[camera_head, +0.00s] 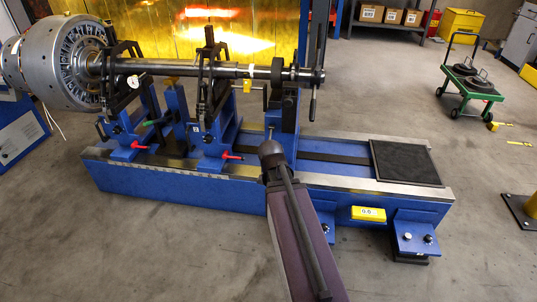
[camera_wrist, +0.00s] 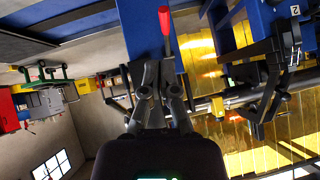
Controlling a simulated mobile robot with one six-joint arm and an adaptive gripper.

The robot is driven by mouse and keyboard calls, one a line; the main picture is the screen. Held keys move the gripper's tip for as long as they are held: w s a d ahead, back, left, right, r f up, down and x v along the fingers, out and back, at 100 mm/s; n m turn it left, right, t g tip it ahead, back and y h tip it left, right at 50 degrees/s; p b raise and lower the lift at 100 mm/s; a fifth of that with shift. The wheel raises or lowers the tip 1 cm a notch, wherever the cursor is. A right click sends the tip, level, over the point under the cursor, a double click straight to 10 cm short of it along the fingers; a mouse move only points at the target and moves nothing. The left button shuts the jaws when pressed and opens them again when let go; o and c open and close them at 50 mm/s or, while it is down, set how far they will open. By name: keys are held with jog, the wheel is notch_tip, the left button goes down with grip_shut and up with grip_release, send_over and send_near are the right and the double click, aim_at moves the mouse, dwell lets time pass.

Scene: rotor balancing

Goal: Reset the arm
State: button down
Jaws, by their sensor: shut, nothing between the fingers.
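My gripper (camera_wrist: 158,70) shows in the wrist view with its two dark fingers close together and nothing between them. A red-handled lever (camera_wrist: 166,22) appears just beyond the fingertips, in front of a blue support; I cannot tell the gap between them. In the head view my arm (camera_head: 300,235) reaches up from the bottom edge over the front of the blue balancing machine (camera_head: 180,190). My gripper cannot be made out there. The rotor (camera_head: 60,60) with its long shaft (camera_head: 210,68) lies across the black supports at the left.
Two red levers (camera_head: 138,145) (camera_head: 231,155) stick out at the support bases. A black mat (camera_head: 405,162) lies on the bed's right end, and a yellow display box (camera_head: 369,214) sits at its front. A green cart (camera_head: 470,85) stands at the right on open floor.

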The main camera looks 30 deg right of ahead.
dwell(0.3)
jog(key=s+a+f+n+g+y, duration=0.2)
jog(key=s+a+f+n+g, duration=0.3)
jog(key=a, duration=0.7)
jog(key=s+a+f+n+g+y, duration=0.1)
jog(key=s+a+n+g+y, duration=0.25)
jog(key=s+a, duration=0.6)
notch_tip(320, 180, up, 37)
jog(key=w+a+p, duration=0.1)
jog(key=w+p, duration=0.1)
jog(key=p, duration=3.5)
jog(key=shift+w+h, duration=0.15)
jog(key=shift+h, duration=0.3)
